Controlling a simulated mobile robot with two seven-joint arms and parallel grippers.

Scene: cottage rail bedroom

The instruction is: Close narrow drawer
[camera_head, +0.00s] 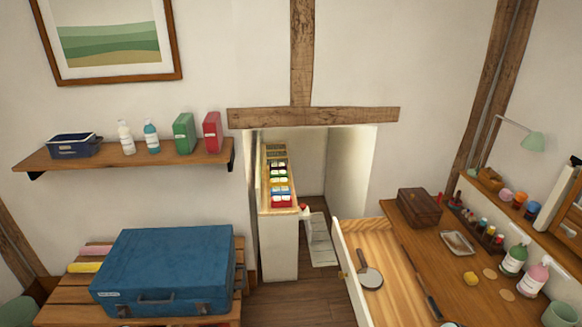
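A tall, narrow white pull-out unit (278,248) stands out from the wall recess at the centre. Rows of small items with white, red, blue and green colours sit in its top. To its right, a wooden drawer (390,262) with a white front panel and a small knob stands open from the desk. A round hand mirror (371,279) lies in this drawer. I cannot tell for certain which of the two is the narrow drawer. Neither of my grippers is in view.
A blue suitcase (165,270) lies on a slatted wooden bench (75,268) at the left. The desk (450,285) at the right holds a brown box (419,207) and bottles. Bare floor (302,300) shows between the pull-out and the open drawer.

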